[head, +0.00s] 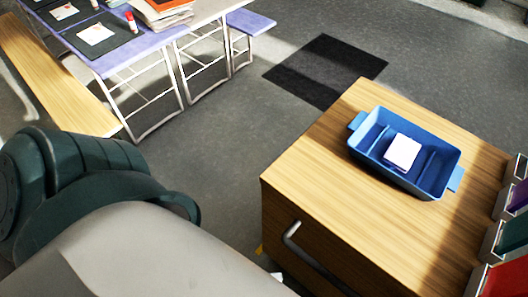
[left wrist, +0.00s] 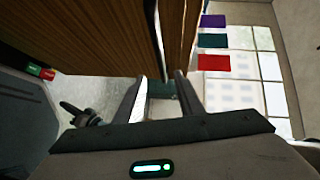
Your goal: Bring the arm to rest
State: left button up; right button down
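My left arm, with a dark green joint and a pale grey link, fills the lower left of the head view. Its gripper is outside that view. In the left wrist view my left gripper (left wrist: 163,88) shows two fingers standing apart, with nothing seen held between them. A brown wooden surface (left wrist: 105,35) is close beyond the fingers in that view; I cannot tell whether they touch it. My right arm and gripper are in neither view.
A wooden cabinet (head: 315,185) with a grey handle (head: 310,258) stands at right. On it is a blue tray (head: 447,160) holding a white block (head: 402,152). Coloured bins (head: 509,237) line its right side. A purple table (head: 150,50) and wooden bench (head: 62,88) stand upper left. Open floor lies between.

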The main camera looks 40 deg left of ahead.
pick_arm(q)
jog(key=shift+s+a, duration=0.15)
jog(key=shift+a, duration=0.05)
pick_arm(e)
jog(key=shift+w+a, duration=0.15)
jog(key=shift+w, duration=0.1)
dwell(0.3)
pick_arm(q)
jog(key=w+a+f+n+y, duration=0.2)
jog(key=a+f+n+y, duration=0.15)
jog(key=f, duration=0.45)
jog(key=w+a+f+n+y, duration=0.2)
jog(key=f+n, duration=0.2)
jog(key=f, duration=0.5)
jog(key=w+a+f+n+y, duration=0.2)
jog(key=a+f+n, duration=0.15)
jog(key=f, duration=0.45)
jog(key=s+f+n+g+y, duration=0.1)
jog(key=s+f+n+g, duration=0.2)
jog(key=f+n, duration=0.3)
jog(key=s+f+n+g+y, duration=0.2)
jog(key=f+n, duration=0.4)
jog(key=f, duration=0.9)
jog(key=shift+s+d+f+g, duration=0.15)
jog(key=shift+s+d+g, duration=0.3)
jog(key=shift+g, duration=0.55)
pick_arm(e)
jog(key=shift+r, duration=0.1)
